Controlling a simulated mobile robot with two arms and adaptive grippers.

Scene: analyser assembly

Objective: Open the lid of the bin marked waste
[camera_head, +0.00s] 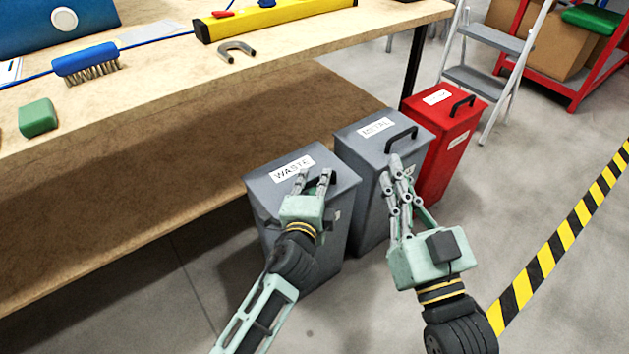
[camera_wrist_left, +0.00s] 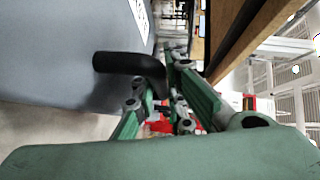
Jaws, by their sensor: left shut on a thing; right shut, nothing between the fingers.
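The grey bin marked WASTE (camera_head: 268,209) stands on the floor by the workbench, with its lid (camera_head: 263,186) down. A black handle sits on the lid. My left gripper (camera_head: 314,178) is at this handle and shut on it; the fingers hide part of it. In the left wrist view the black handle (camera_wrist_left: 128,64) runs from the grey lid (camera_wrist_left: 70,50) to between the fingers (camera_wrist_left: 165,85). My right gripper (camera_head: 396,172) is shut and empty, in front of the grey bin marked METAL (camera_head: 372,152).
A red bin (camera_head: 443,130) stands beyond the METAL bin. The wooden workbench (camera_head: 150,100) runs along the left, with a brush (camera_head: 88,60), a green block (camera_head: 38,117) and a yellow level (camera_head: 265,15) on it. Floor at the right is clear up to the striped tape (camera_head: 555,250).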

